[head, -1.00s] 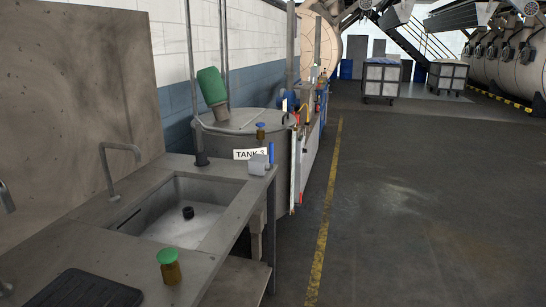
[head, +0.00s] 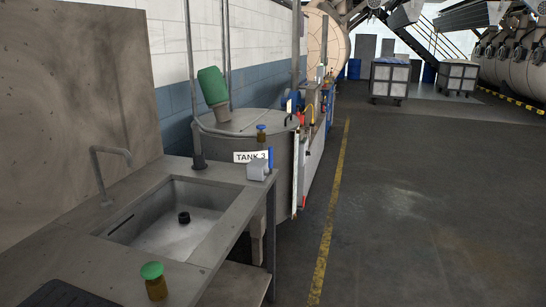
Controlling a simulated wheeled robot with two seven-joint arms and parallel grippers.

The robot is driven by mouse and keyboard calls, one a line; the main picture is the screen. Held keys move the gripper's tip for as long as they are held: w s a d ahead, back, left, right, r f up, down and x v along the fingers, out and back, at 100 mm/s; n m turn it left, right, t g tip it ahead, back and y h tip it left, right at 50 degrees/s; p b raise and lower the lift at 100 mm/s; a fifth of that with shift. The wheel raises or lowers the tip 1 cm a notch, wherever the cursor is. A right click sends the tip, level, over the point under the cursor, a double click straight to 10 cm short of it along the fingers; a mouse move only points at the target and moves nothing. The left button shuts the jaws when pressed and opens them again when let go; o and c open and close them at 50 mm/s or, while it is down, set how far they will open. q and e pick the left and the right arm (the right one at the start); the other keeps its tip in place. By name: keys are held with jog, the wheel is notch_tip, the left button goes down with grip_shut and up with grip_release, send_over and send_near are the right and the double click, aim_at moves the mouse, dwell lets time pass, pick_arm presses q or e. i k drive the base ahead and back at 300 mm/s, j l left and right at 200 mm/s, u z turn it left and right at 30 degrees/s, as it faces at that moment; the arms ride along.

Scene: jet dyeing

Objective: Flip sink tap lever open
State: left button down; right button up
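The sink (head: 170,225) is a grey rectangular basin set in a metal counter, with a black drain piece (head: 184,217) in its bottom. A grey tap (head: 98,175) with a bent spout stands at the sink's left rear edge, its spout pointing right over the basin. I cannot make out a separate lever on it. Neither of my grippers shows in the head view.
A green-capped brown jar (head: 153,283) stands at the counter's front. A dark mat (head: 58,295) lies at the lower left. The floor (head: 410,230) at right is clear.

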aim_at(267, 173)
jog(key=i+l+u, duration=0.15)
jog(key=i+l, duration=1.25)
